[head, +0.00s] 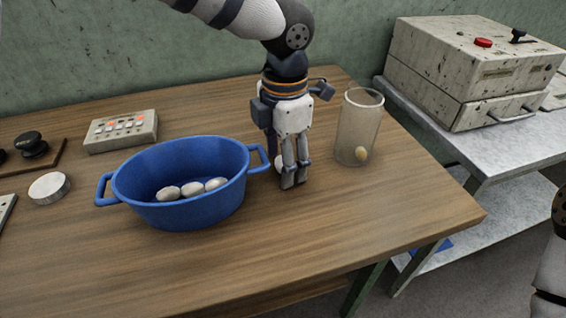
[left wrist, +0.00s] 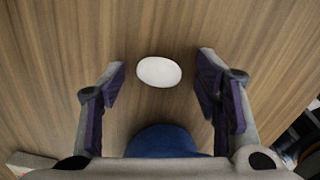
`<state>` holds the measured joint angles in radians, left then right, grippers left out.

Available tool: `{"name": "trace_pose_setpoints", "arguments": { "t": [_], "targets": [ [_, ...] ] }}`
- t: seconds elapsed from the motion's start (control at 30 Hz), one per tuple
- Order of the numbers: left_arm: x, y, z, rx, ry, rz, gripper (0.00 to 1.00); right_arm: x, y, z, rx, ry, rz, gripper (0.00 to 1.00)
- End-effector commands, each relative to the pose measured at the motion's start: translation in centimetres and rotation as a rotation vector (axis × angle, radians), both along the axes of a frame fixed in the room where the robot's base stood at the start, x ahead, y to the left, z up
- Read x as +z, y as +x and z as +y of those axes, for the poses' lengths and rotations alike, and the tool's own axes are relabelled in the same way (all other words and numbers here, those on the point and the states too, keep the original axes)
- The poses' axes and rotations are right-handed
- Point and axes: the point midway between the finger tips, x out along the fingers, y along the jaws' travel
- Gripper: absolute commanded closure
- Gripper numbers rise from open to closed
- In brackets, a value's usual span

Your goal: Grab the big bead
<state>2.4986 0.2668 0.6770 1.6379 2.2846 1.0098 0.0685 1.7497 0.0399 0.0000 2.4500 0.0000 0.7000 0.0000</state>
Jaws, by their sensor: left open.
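A white, smooth oval piece (left wrist: 159,71) lies on the wooden table between my left gripper's fingers in the left wrist view. I cannot tell whether it is the big bead or a cocoon. In the head view only a pale sliver of it (head: 279,163) shows behind the fingers. My left gripper (head: 295,181) points down over the table, right of the blue basin. Its fingers stand apart in the left wrist view, with gaps on both sides of the oval. A small yellowish bead (head: 361,154) sits low in a clear tumbler (head: 357,115). My right gripper is out of view.
The blue basin (head: 186,215) holds several whitish ovals, its right handle close to my left gripper. The tumbler stands to the right. A button panel (head: 122,131), a white disc (head: 49,187) and a black knob (head: 33,143) are at left. The table's front is clear.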

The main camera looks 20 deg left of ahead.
Motion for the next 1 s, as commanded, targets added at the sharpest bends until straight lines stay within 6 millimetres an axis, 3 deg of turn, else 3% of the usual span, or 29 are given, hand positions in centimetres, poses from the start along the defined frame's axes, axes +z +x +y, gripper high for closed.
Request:
{"name": "trace_pose_setpoints", "arguments": {
  "t": [0.2,0.43,0.8,0.87,1.0],
  "targets": [
    [0.0,0.0,0.0,0.000,-0.001,-0.002,0.45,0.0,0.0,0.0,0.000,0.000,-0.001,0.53],
    [0.0,0.0,0.0,0.000,-0.001,-0.002,0.73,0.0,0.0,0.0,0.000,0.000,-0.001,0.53],
    [0.2,0.1,0.0,0.000,0.000,-0.003,0.74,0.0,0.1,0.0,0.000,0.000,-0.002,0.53],
    [0.9,0.1,0.0,0.000,-0.001,-0.004,0.74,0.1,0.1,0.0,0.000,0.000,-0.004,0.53],
    [4.5,-0.5,-0.5,-0.004,-0.003,-0.010,0.74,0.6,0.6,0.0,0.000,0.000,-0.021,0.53]
  ]
}}
